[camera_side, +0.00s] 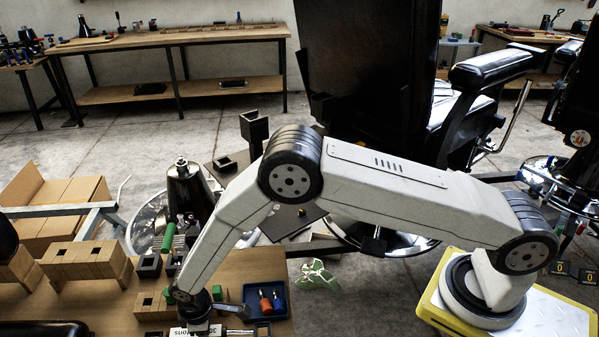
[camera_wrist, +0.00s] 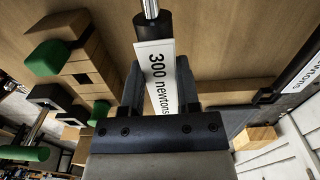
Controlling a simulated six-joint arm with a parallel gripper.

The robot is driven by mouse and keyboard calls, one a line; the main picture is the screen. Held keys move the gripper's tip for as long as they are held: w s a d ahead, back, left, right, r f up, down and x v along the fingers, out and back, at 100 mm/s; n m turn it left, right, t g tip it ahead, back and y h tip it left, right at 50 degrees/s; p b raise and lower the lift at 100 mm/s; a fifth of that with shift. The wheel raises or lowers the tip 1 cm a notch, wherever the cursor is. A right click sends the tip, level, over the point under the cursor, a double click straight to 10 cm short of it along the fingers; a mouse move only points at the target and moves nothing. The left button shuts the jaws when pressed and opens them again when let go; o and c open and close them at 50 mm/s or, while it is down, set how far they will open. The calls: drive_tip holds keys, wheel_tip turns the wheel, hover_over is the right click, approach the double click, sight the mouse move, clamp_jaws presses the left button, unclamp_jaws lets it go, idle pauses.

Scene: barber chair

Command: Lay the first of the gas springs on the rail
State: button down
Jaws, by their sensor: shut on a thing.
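My gripper (camera_wrist: 160,92) is shut on a gas spring (camera_wrist: 151,10) with a dark body, a bright metal rod and a white label reading "300 newtons". In the side view my gripper (camera_side: 198,308) is low over the front of the wooden table, with a white label (camera_side: 190,331) just below it. A second label ending in "newtons" (camera_wrist: 303,72) shows at the right edge of the wrist view, on another spring that is mostly cut off. I cannot tell which part is the rail. Whether the held spring touches the table is unclear.
Notched wooden blocks (camera_side: 85,258) stand left of my gripper, with dark and green holders (camera_wrist: 45,60) near them. Bare tabletop (camera_side: 235,262) shows behind the tray.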

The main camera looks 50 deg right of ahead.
drive_tip(key=shift+f, duration=0.75)
drive_tip(key=shift+f, duration=0.5)
idle(0.3)
drive_tip(key=shift+c, duration=1.2)
unclamp_jaws()
drive_tip(key=shift+f, duration=0.1)
drive_tip(key=shift+r, duration=3.95)
